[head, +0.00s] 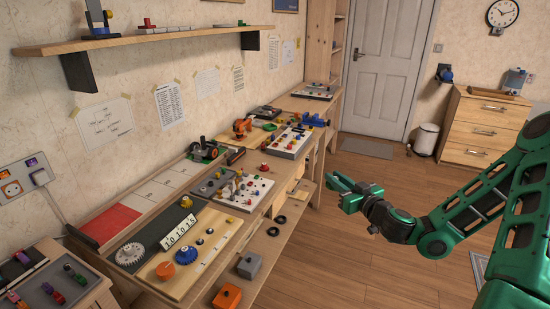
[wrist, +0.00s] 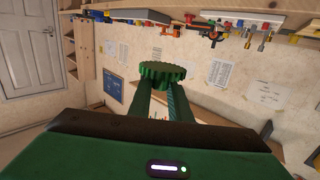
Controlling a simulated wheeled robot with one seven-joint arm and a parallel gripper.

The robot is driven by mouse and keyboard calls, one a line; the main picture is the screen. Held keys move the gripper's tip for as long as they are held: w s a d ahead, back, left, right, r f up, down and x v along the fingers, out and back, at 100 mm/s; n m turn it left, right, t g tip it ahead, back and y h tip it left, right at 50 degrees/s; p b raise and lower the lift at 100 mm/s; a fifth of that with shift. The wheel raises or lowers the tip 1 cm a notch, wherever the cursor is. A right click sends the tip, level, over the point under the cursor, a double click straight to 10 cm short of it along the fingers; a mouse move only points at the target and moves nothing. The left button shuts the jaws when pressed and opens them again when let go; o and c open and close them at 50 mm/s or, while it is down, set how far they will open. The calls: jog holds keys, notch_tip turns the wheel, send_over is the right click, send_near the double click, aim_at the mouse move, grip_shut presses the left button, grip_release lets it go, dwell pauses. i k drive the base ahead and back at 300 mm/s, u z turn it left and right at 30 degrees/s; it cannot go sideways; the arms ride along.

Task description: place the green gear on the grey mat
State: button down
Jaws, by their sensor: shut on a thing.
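My gripper (head: 341,188) is held out over open floor, to the right of the long workbench and well apart from it. In the wrist view its two green fingers are shut on the green gear (wrist: 162,72), which sits at the fingertips with its toothed rim showing. In the head view the gear cannot be told apart from the green fingers. A dark grey mat-like surface (head: 162,226) lies on the near part of the bench, with a number strip on it. A grey floor mat (head: 366,148) lies before the door. Which of them is the task's mat is unclear.
The bench carries a white gear (head: 130,253), a blue gear (head: 186,254), an orange knob (head: 166,269) and several peg boards. A lower shelf holds a grey block (head: 249,265) and an orange block (head: 227,296). A wall shelf (head: 150,42) overhangs the bench. The floor around my gripper is clear.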

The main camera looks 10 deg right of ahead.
aim_at(171, 220)
jog(key=u, duration=0.2)
jog(key=i, duration=0.85)
jog(key=u, duration=0.5)
